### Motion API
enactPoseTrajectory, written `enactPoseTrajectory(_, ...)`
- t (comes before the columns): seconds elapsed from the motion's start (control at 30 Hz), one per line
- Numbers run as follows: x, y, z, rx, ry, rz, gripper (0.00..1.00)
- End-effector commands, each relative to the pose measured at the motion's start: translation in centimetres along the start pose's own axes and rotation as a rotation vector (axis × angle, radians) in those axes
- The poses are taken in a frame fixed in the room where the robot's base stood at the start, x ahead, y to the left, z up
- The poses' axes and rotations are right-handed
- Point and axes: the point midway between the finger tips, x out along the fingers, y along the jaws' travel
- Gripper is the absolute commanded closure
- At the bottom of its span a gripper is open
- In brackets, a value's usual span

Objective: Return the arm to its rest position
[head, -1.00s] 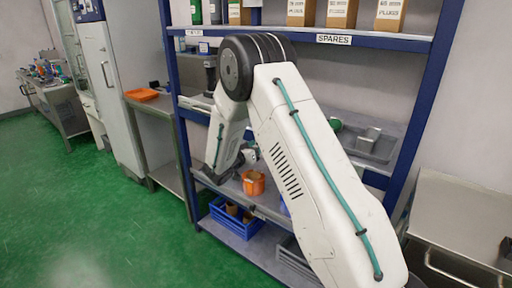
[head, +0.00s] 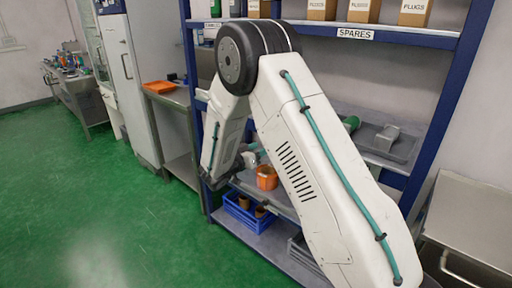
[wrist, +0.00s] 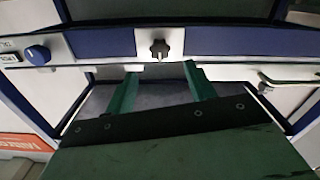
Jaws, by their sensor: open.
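My arm fills the middle of the head view, its elbow raised and its forearm hanging down in front of the blue shelf rack (head: 468,75). My gripper shows in the wrist view (wrist: 160,82) with its two green fingers spread apart and nothing between them. In the head view the gripper end is small and partly hidden, left of an orange container (head: 267,178) on a lower shelf. The wrist view faces a pale panel with a black star knob (wrist: 160,48) and a blue round knob (wrist: 38,54); the fingers appear below the black knob.
A blue crate (head: 247,216) holding brown items stands on the bottom shelf. A grey tray (head: 398,143) lies on the middle shelf at right. A steel bench (head: 470,225) stands at far right, and an orange tray (head: 160,87) sits on a side counter. The green floor at left is clear.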

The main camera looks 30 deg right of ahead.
Motion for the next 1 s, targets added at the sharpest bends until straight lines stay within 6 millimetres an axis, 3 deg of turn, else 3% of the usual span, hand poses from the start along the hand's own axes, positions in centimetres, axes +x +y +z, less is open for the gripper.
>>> enactPoseTrajectory(0.27,0.0,0.0,0.0,-0.027,0.0,0.0,0.45)
enactPoseTrajectory(0.37,0.0,0.1,0.2,-0.138,-0.01,0.003,0.45)
enactPoseTrajectory(0.47,-0.2,1.5,1.8,-0.344,-0.08,0.043,0.45)
enactPoseTrajectory(0.53,-0.6,3.5,3.4,-0.518,-0.166,0.079,0.45)
enactPoseTrajectory(0.63,-1.6,7.2,3.6,-0.732,-0.318,0.119,0.45)
enactPoseTrajectory(0.8,-4.6,14.6,2.1,-1.021,-0.648,0.094,0.45)
enactPoseTrajectory(1.0,-9.7,22.1,0.0,-1.184,-1.0,-0.118,0.45)
